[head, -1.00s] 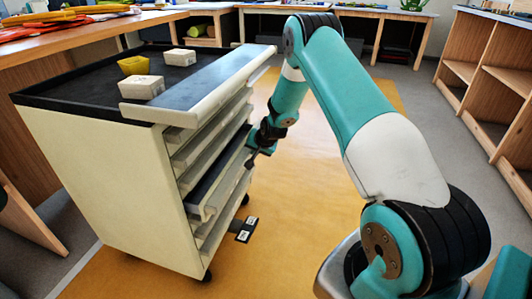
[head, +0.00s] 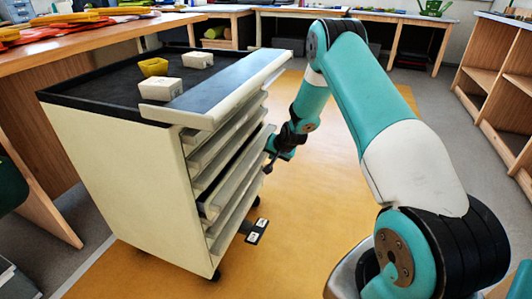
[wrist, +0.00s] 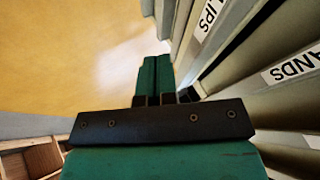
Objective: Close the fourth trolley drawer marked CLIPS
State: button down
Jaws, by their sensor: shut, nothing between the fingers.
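The cream trolley (head: 130,165) stands left of centre in the head view. Its lower drawer marked CLIPS (head: 230,180) sticks out a little, with a narrow dark strip of its inside showing. In the wrist view the end of the CLIPS label (wrist: 208,18) is readable on its front. My gripper (head: 268,168) is shut and empty at the front side of that drawer. The wrist view shows its fingers (wrist: 154,75) close beside the drawer front; I cannot tell if they touch it.
Another front, with a label ending in ANDS (wrist: 292,68), is close in the wrist view. A black piece with white labels (head: 257,228) lies on the floor. The yellow floor (head: 325,190) to the right is clear.

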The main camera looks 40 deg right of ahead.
jog(key=p+v, duration=0.2)
jog(key=v, duration=0.8)
jog(key=m+t+y+b, duration=0.1)
jog(key=t+y+b, duration=0.4)
jog(key=y+b, duration=0.7)
send_near(243, 175)
jog(key=w+a+h+b, duration=0.1)
jog(key=w+a+b, duration=0.1)
jog(key=b, duration=0.1)
jog(key=w+a+h+b, duration=0.2)
jog(key=a+b, duration=0.1)
jog(key=b, duration=0.1)
jog(key=shift+w+f, duration=0.2)
jog(key=shift+w, duration=0.2)
jog(key=shift+w+a, duration=0.15)
jog(key=shift+r, duration=0.1)
